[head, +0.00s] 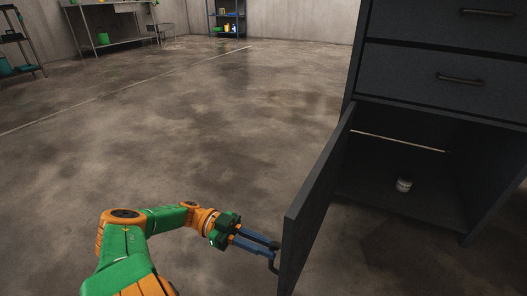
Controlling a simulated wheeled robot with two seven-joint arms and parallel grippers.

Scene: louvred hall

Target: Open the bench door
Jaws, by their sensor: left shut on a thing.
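The bench (437,57) is a dark grey cabinet at the right, with drawers above and an open compartment below. Its bench door (315,205) is swung well open toward me and to the left. My left gripper (274,256) is at the outer face of the door, near its free edge. It is shut on the dark door handle (274,264), which is mostly hidden by the fingers. My right gripper is not in the picture.
A pale rod or edge (400,141) crosses the inside. The concrete floor (190,110) to the left is clear. A metal table (115,8) and shelves (227,15) stand far back.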

